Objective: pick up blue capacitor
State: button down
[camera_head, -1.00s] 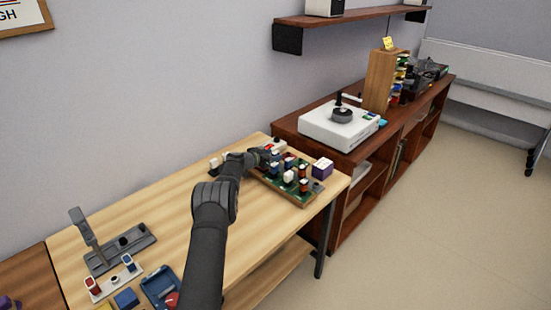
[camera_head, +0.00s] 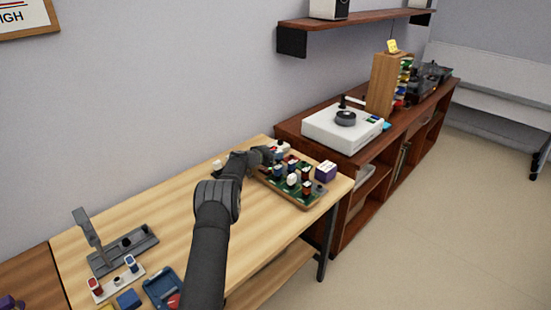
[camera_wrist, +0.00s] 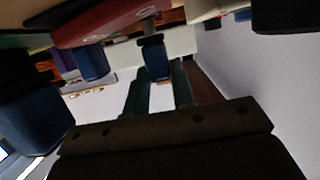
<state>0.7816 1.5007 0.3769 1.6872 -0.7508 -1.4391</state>
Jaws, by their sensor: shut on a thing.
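My gripper (camera_head: 264,156) reaches over the back left of the green circuit board (camera_head: 308,203) on the wooden table. In the wrist view my gripper (camera_wrist: 158,78) has its two dark fingers on either side of a blue capacitor (camera_wrist: 156,60) with a dark top, and it is shut on it. Other blue parts show in the wrist view, one at the upper left (camera_wrist: 92,62) and a large near one at the left (camera_wrist: 32,122). In the head view the held capacitor is hard to tell from the crowded parts beside my gripper.
Several red, white and blue parts crowd the board. A blue tray (camera_head: 163,288) and a grey lever stand (camera_head: 125,247) are at the table's near left. The table's middle left is clear.

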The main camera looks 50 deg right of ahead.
jog(key=s+d+r, duration=0.1)
jog(key=s+r, duration=0.8)
jog(key=s, duration=0.2)
jog(key=shift+s+d+r, duration=0.15)
jog(key=shift+s+d, duration=0.05)
jog(key=shift+s, duration=0.1)
jog(key=shift+w+a+f, duration=0.25)
jog(key=shift+w+f, duration=1.5)
jog(key=shift+w, duration=0.2)
jog(key=shift+w+a+f, duration=0.2)
jog(key=shift+w+f, duration=1.6)
jog(key=shift+w, duration=0.1)
jog(key=shift+w+a+f, duration=0.25)
jog(key=shift+w+f, duration=1.5)
jog(key=shift+w, duration=0.2)
jog(key=shift+f, duration=0.15)
jog(key=c, duration=1.6)
grip_release()
jog(key=shift+f, duration=0.1)
jog(key=shift+c, duration=0.2)
jog(key=o, duration=0.4)
